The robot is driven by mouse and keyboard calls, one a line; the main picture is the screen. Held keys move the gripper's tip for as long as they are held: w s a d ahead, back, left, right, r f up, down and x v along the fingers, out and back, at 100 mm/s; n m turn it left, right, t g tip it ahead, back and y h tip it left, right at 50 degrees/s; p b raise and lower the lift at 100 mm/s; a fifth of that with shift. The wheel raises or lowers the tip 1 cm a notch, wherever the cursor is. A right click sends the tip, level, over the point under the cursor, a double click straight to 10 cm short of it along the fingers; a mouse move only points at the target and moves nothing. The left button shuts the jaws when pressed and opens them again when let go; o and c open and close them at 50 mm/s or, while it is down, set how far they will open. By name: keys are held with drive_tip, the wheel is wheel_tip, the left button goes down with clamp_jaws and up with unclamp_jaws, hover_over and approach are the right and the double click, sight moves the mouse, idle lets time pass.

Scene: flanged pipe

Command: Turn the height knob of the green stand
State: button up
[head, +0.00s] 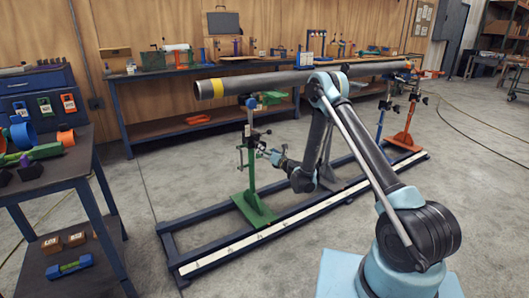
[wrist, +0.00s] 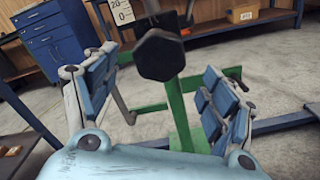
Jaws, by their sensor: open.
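The green stand (head: 250,160) stands on a dark rail frame under the near end of a long grey pipe (head: 290,81). In the wrist view its green post (wrist: 179,108) rises behind a dark faceted knob (wrist: 160,55). My gripper (head: 268,153) is at mid-height beside the stand, to its right in the head view. In the wrist view its blue-padded fingers are wide apart, one on each side of the knob, which shows between them toward the top. I see no finger touching the knob. The knob is too small to make out clearly in the head view.
A blue stand (head: 381,125) and an orange stand (head: 404,135) are farther along the rail frame (head: 300,215). A workbench (head: 150,75) runs along the back wall. A dark tool table (head: 50,180) is at the left. Concrete floor is open between them.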

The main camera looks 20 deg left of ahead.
drive_tip(key=shift+s+d, duration=0.15)
drive_tip(key=shift+d, duration=0.05)
